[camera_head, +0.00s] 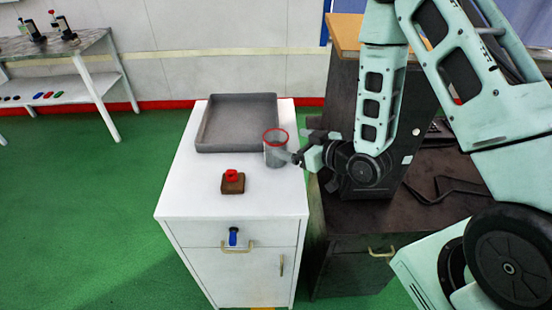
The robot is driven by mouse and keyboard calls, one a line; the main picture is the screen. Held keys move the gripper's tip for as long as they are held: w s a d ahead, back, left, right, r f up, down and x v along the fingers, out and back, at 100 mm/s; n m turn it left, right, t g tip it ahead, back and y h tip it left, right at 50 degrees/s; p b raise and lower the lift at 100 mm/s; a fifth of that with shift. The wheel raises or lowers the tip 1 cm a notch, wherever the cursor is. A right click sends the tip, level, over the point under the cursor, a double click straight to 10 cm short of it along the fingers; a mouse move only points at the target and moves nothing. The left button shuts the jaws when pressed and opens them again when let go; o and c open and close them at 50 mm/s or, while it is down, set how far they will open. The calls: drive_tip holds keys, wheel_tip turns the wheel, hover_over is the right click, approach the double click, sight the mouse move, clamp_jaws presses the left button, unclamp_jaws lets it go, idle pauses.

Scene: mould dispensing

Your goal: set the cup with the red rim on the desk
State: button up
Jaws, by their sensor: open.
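The cup with the red rim (275,157) is grey and stands upright on the white cabinet top, beside the front right corner of the grey tray. My gripper (296,158) is at the cup's right side, coming in from the right. Its jaws are open, and its fingertips are very close to the cup; I cannot tell whether they touch it. Which surface counts as the desk is not clear; the cup's surface is the white cabinet top (190,194).
A grey tray (205,136) lies at the back of the cabinet top. A red button on a brown block (233,182) sits at the front. A dark bench (385,216) with a tall dark box stands at right. The front left of the cabinet top is clear.

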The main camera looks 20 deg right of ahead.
sight(268, 135)
drive_tip(key=b, duration=0.2)
drive_tip(key=w+f+b, duration=0.1)
drive_tip(key=b, duration=0.2)
drive_tip(key=shift+a, duration=0.25)
drive_tip(key=b, duration=0.3)
drive_tip(key=shift+a+b, duration=0.1)
drive_tip(key=shift+b, duration=0.25)
drive_tip(key=shift+r+x, duration=0.15)
drive_tip(key=shift+x, duration=0.65)
drive_tip(key=shift+r+x, duration=0.15)
drive_tip(key=shift+x, duration=0.65)
drive_tip(key=x, duration=0.4)
drive_tip(key=shift+w+a+p, duration=0.1)
drive_tip(key=shift+w+p, duration=0.25)
drive_tip(key=shift+p, duration=0.05)
drive_tip(key=c, duration=1.3)
